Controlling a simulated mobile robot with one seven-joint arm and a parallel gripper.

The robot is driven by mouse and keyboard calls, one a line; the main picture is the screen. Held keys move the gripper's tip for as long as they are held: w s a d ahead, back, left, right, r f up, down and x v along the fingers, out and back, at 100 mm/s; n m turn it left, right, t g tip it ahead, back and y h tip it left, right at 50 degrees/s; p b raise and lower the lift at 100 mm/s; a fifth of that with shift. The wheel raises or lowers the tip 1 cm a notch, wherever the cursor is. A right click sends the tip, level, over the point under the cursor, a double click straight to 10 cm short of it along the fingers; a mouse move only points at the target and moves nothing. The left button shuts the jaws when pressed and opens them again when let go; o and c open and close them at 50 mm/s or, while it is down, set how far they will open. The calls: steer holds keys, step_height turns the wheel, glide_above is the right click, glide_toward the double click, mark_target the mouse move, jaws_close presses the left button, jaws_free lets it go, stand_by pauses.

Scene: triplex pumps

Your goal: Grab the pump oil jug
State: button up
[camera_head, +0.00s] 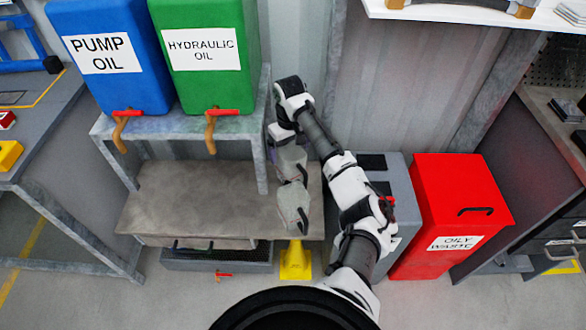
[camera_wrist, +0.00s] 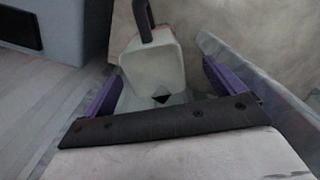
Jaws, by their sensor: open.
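Two pale grey-white jugs with black handles stand on the right end of the low bench. The rear jug (camera_head: 291,160) is partly covered by my arm and gripper, and the front jug (camera_head: 293,207) is clear of them. I cannot read a label on either, so I cannot tell which is the pump oil jug. My gripper (camera_wrist: 162,76) has purple fingers spread apart, over and beside the rear jug. In the wrist view a pale jug (camera_wrist: 153,68) with a black handle shows beyond the fingers, and a pale surface shows between them. I see no firm contact.
A blue PUMP OIL tank (camera_head: 105,58) and a green HYDRAULIC OIL tank (camera_head: 204,55) stand on a metal rack (camera_head: 190,124). Its right leg is close to my gripper. The low bench (camera_head: 190,200) is bare to the left. A grey cabinet and red OILY WASTE bin (camera_head: 448,210) stand right.

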mark_target(293, 161)
steer(key=shift+d+f+p, duration=0.25)
steer(key=shift+f+p, duration=0.15)
steer(key=shift+f, duration=1.25)
steer(key=shift+d+f+p, duration=0.2)
steer(key=shift+f+p, duration=0.15)
steer(key=shift+f, duration=1.25)
steer(key=shift+c, duration=0.2)
steer(key=c, duration=1.1)
steer(key=shift+r, duration=0.15)
